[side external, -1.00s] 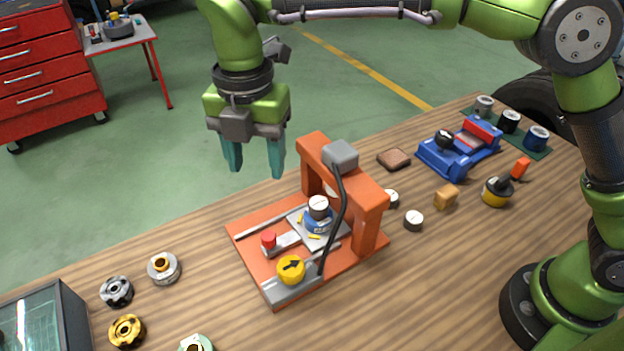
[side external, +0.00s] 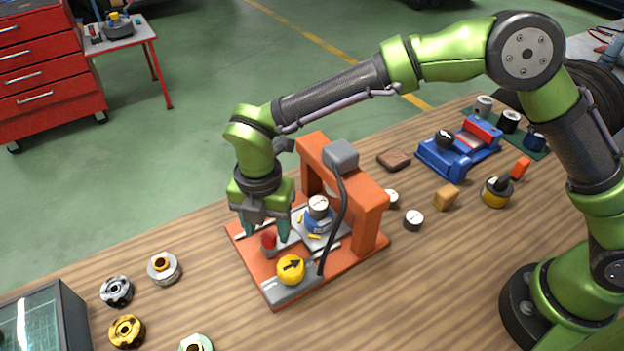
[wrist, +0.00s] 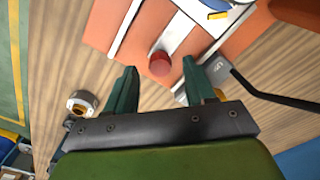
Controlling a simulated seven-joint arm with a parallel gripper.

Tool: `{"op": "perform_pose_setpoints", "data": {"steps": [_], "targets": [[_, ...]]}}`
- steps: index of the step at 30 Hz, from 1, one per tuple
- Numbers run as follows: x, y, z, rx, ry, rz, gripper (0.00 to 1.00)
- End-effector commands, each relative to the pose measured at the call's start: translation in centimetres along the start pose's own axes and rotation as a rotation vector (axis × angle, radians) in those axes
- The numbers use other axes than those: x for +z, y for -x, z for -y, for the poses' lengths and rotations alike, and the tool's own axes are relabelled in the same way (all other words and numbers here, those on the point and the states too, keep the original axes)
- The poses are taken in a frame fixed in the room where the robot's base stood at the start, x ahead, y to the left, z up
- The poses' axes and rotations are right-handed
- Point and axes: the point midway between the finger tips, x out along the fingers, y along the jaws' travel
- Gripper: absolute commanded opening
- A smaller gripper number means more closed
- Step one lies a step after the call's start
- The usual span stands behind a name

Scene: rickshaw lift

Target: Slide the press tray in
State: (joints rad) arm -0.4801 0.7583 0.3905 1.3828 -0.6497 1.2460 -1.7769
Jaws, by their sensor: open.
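The press is an orange frame (side external: 371,214) on an orange base (side external: 256,262), with a grey block on top. Its grey press tray (side external: 292,239) lies on rails, carrying a blue part with a white-topped cylinder (side external: 318,208) partly under the arch. A red knob (side external: 268,240) stands at the tray's near end; it also shows in the wrist view (wrist: 160,63). My gripper (side external: 264,232) is open and empty, low over the left side of the base, with its fingers around the knob's position in the side view. In the wrist view the knob appears just beyond and between the fingertips (wrist: 160,76). Contact cannot be told.
A yellow dial with a black arrow (side external: 291,268) sits on the base's front corner. Several metal rings, one silver (side external: 164,268), lie left. A blue vise (side external: 458,150) and small parts stand right.

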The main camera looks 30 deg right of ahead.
Motion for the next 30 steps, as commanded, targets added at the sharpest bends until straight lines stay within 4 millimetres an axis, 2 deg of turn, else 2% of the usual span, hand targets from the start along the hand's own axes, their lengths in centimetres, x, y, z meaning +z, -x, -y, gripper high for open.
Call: {"op": "perform_pose_setpoints", "data": {"steps": [6,14,24,30], "targets": [[-0.04,-1.41,0.03,-0.001,0.000,0.000,0.54],[-0.03,-1.46,0.02,0.000,0.000,0.000,0.54],[-0.02,-1.41,0.01,0.000,0.001,0.000,0.02],[-0.02,-1.39,0.00,0.001,0.001,0.000,0.00]]}}
